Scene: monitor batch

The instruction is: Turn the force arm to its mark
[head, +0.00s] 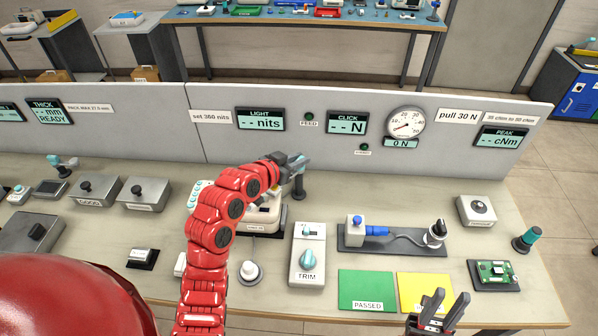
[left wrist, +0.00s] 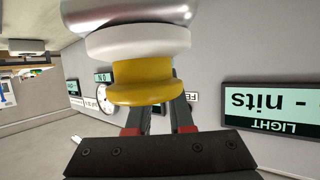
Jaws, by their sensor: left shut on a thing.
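My left gripper (head: 296,163) is at the middle of the bench, over a pale device (head: 262,215) that my red arm partly hides. In the left wrist view its fingers are shut on a yellow spool-shaped knob (left wrist: 148,82). A white disc (left wrist: 138,42) and a silver metal part (left wrist: 125,14) adjoin the knob. I cannot tell for sure which part is the force arm, and no mark on it shows. The round force dial (head: 405,122) stands over a display reading 0 N (head: 401,143). My right gripper (head: 449,298) is open and empty at the front edge.
A dark post (head: 299,188) stands right beside my left gripper. The TRIM box (head: 308,270), a board with a blue-plugged cable (head: 377,232) and green (head: 366,288) and yellow (head: 424,286) mats lie to the right. A grey partition (head: 225,152) runs behind the bench.

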